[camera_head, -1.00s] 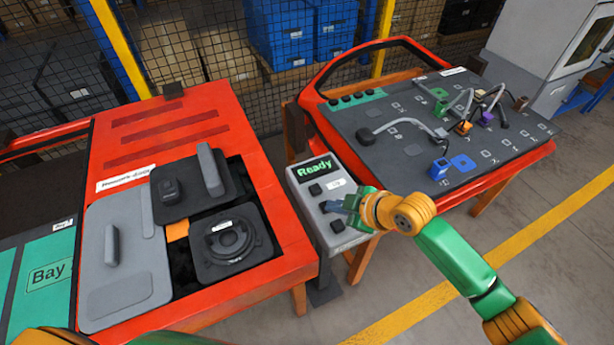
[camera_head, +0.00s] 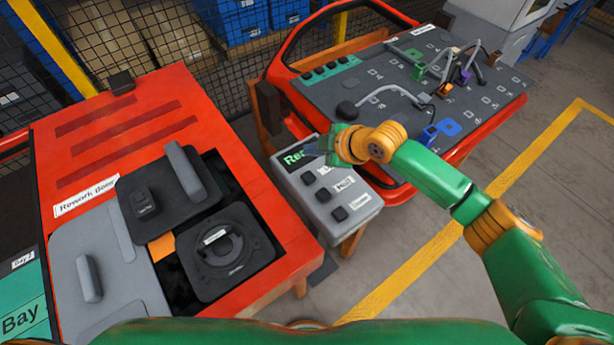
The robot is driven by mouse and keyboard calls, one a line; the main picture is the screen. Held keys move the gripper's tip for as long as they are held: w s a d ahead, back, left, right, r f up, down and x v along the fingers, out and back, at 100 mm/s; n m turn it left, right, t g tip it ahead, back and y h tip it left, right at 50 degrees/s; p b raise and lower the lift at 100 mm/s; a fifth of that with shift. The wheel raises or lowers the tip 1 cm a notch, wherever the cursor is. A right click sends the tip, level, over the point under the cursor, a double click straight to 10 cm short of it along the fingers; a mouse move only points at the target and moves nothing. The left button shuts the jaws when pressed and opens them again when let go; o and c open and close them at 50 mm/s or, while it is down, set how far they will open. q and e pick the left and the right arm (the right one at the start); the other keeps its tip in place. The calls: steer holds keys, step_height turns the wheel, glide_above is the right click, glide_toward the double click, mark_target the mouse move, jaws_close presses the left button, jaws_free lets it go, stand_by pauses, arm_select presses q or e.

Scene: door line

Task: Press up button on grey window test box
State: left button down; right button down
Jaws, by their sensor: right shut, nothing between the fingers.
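The grey window test box (camera_head: 308,223) stands between the red door at left and the red panel at back right. Its green-lettered display (camera_head: 293,158) shows only "Re"; my right gripper hides the rest. Three dark buttons run down its face: a top one (camera_head: 308,177), a middle one (camera_head: 323,194) and a bottom one (camera_head: 339,213). Their labels are too small or partly covered to read surely. My right gripper (camera_head: 318,149) is shut and empty, over the display end, beyond the top button. I cannot tell whether it touches the box. My left gripper is not in view.
The red rework door (camera_head: 240,160) with dark and grey parts lies close left of the box. The red-edged panel (camera_head: 345,70) with cables and connectors stands behind and to the right. Open floor (camera_head: 545,215) lies at right.

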mark_target(313, 178)
step_height(313, 178, down, 7)
steer(key=b, duration=0.5)
steer(key=shift+s+d+r, duration=0.1)
steer(key=shift+d+r, duration=0.05)
steer(key=shift+f+b, duration=0.35)
steer(key=shift+b, duration=0.05)
steer(key=shift+r, duration=0.15)
stand_by(1.0)
steer(key=shift+f, duration=0.45)
